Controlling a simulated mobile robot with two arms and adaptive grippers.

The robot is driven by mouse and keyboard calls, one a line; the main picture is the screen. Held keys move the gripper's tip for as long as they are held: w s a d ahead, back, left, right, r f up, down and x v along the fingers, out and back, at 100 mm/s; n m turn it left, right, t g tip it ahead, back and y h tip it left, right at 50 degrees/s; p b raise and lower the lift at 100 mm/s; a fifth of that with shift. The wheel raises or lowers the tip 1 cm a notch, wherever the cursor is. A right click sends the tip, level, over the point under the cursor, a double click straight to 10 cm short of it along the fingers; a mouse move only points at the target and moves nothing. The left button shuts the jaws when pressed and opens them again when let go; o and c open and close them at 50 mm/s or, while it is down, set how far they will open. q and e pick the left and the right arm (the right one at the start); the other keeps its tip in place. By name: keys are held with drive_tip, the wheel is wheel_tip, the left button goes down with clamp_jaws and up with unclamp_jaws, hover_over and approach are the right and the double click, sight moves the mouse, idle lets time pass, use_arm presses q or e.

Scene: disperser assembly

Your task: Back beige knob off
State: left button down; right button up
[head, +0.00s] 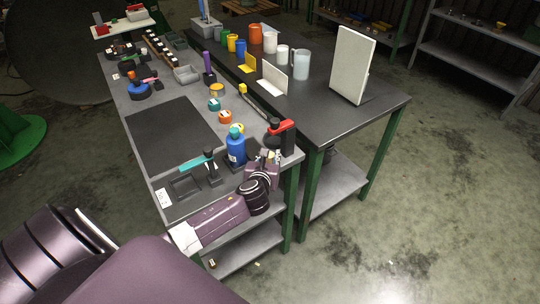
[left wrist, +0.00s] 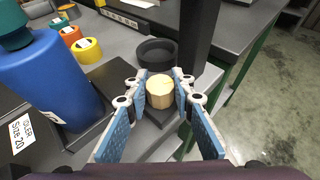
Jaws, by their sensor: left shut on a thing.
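My left gripper (head: 266,160) is at the near right corner of the grey workbench, beside the blue bottle (head: 236,148) and the black stand with a red lever (head: 284,136). In the left wrist view the beige knob (left wrist: 160,91), a short pale cylinder, sits between the blue-padded fingertips (left wrist: 160,88), which are shut on it. A dark square base lies below the knob; I cannot tell whether the two touch. In the head view the knob is too small and covered to make out clearly. My right gripper is in neither view.
The blue bottle also stands close left in the wrist view (left wrist: 50,85). A black round cup (left wrist: 157,52) is just behind the knob, by a black post (left wrist: 201,30). Yellow and orange rings (left wrist: 87,50) lie behind. A dark mat (head: 172,135) is clear.

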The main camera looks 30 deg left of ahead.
use_arm(q)
drive_tip(key=shift+d+n+g+y+p, duration=0.1)
drive_tip(key=shift+n+g+y+p, duration=0.25)
drive_tip(key=shift+n+y, duration=0.5)
drive_tip(key=shift+n+g+y, duration=0.55)
drive_tip(key=shift+n+y, duration=0.2)
drive_tip(key=shift+y, duration=0.1)
drive_tip(key=c, duration=1.6)
unclamp_jaws()
drive_tip(key=v, duration=1.2)
